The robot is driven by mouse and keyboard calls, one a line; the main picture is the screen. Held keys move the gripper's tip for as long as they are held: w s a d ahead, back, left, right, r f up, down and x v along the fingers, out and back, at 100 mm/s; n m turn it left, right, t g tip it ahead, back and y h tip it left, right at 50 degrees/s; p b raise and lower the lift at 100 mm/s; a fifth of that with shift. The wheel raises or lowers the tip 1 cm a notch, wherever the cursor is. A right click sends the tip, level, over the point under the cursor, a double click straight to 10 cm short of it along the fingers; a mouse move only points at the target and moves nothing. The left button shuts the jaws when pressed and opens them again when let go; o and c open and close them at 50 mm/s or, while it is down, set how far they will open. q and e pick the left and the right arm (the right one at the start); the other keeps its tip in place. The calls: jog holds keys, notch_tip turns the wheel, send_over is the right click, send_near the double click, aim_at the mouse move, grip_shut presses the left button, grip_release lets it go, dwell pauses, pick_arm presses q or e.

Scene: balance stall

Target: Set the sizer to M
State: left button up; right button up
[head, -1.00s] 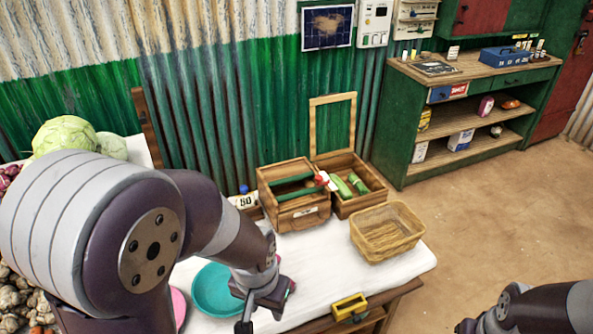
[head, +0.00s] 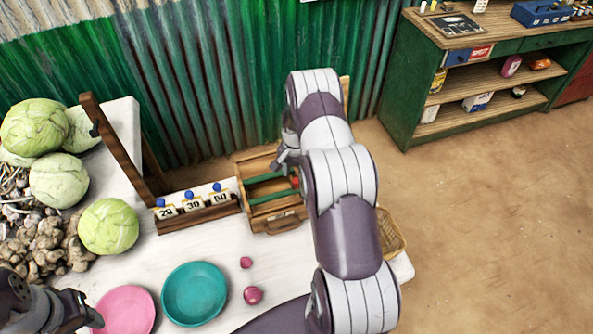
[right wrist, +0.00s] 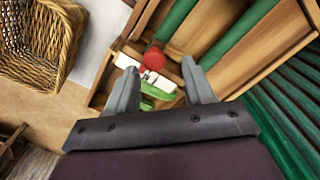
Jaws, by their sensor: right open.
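The sizer (head: 256,213) is a wooden box with green bars, standing at the back of the white table. Its red knob (right wrist: 153,60) and a white plate (right wrist: 150,78) show in the right wrist view; no size letter is readable. My right gripper (right wrist: 159,66) is open, with its fingers spread either side of the knob and plate as seen there. I cannot tell whether they touch. In the head view my right gripper (head: 285,160) hangs over the sizer's right part, and my arm hides much of that side. My left gripper (head: 75,310) is low at the left, its jaws unclear.
A wooden rack (head: 195,213) marked 20, 30 and 50 stands left of the sizer. A teal plate (head: 194,293), a pink plate (head: 125,311) and two small onions (head: 252,295) lie in front. A wicker basket (right wrist: 38,38) is beside the sizer. Cabbages (head: 108,227) are left.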

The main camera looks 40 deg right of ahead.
jog(key=shift+s+a+f, duration=0.4)
jog(key=shift+s+a, duration=0.1)
jog(key=shift+s, duration=0.15)
jog(key=shift+w+d+f, duration=0.2)
jog(key=shift+w+f, duration=0.05)
jog(key=shift+w+d+f, duration=0.1)
jog(key=c, duration=0.3)
grip_shut()
jog(key=shift+d+b, duration=0.1)
jog(key=shift+b, duration=0.2)
jog(key=shift+w+d+f+b, duration=0.1)
jog(key=shift+w+b, duration=0.25)
jog(key=shift+b, duration=0.2)
jog(key=shift+w+r, duration=0.2)
jog(key=shift+w, duration=0.15)
jog(key=shift+o, duration=1.3)
grip_release()
jog(key=shift+o, duration=0.2)
jog(key=shift+s+a+r, duration=0.15)
jog(key=shift+s+a, duration=0.05)
jog(key=shift+s, duration=0.05)
pick_arm(q)
jog(key=f+b, duration=0.2)
jog(key=f, duration=0.1)
jog(key=f+b, duration=0.1)
jog(key=shift+s+a+f, duration=0.15)
jog(key=shift+a+f, duration=0.05)
jog(key=shift+a, duration=0.05)
pick_arm(e)
notch_tip(320, 180, up, 13)
